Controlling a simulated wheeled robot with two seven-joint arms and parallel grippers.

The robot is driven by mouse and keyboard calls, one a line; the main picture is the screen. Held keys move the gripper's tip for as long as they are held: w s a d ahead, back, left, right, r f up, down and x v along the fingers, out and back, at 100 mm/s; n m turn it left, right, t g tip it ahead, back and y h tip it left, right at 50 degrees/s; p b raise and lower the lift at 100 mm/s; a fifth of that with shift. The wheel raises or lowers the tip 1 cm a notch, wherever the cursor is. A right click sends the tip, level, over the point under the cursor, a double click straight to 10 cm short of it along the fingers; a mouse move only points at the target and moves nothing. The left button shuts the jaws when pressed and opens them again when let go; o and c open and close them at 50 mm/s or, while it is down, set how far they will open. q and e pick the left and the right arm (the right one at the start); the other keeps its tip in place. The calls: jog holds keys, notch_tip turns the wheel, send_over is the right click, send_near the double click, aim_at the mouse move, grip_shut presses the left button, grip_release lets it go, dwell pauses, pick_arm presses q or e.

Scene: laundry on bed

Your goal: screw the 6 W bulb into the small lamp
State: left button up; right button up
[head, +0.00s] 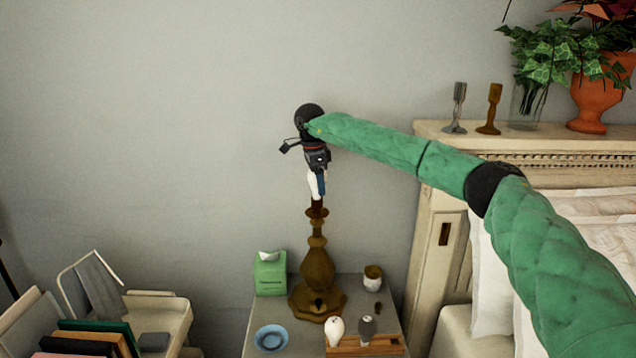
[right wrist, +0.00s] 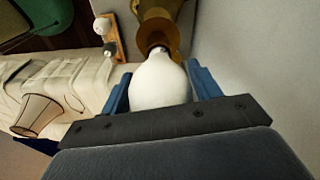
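The lamp (head: 318,266) is a brown turned table lamp without a shade, upright on the nightstand. My right gripper (head: 317,186) is above it, pointing down, with blue fingers closed around a white bulb (head: 312,185). In the right wrist view the bulb (right wrist: 160,84) sits between both fingers, its neck toward the brown lamp top (right wrist: 160,36). The bulb's base is at or just over the socket; I cannot tell whether it is seated. No wattage marking is legible. My left gripper is not in view.
A wooden holder (head: 345,349) with a white bulb (head: 335,328) and a grey bulb (head: 367,328) stands at the nightstand's front. A green tissue box (head: 270,276), blue dish (head: 271,338) and small pot (head: 372,277) surround the lamp. A lampshade (right wrist: 38,115) lies on the bed.

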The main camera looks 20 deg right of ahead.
jog(key=c, duration=0.6)
jog(key=shift+m, duration=1.7)
jog(key=m, duration=0.3)
jog(key=shift+f+g, duration=0.1)
jog(key=shift+g, duration=0.2)
jog(key=shift+s, duration=0.1)
jog(key=shift+m, duration=0.4)
jog(key=shift+m+y, duration=0.3)
jog(key=shift+m, duration=1.2)
jog(key=shift+a+m, duration=0.1)
jog(key=shift+m, duration=0.2)
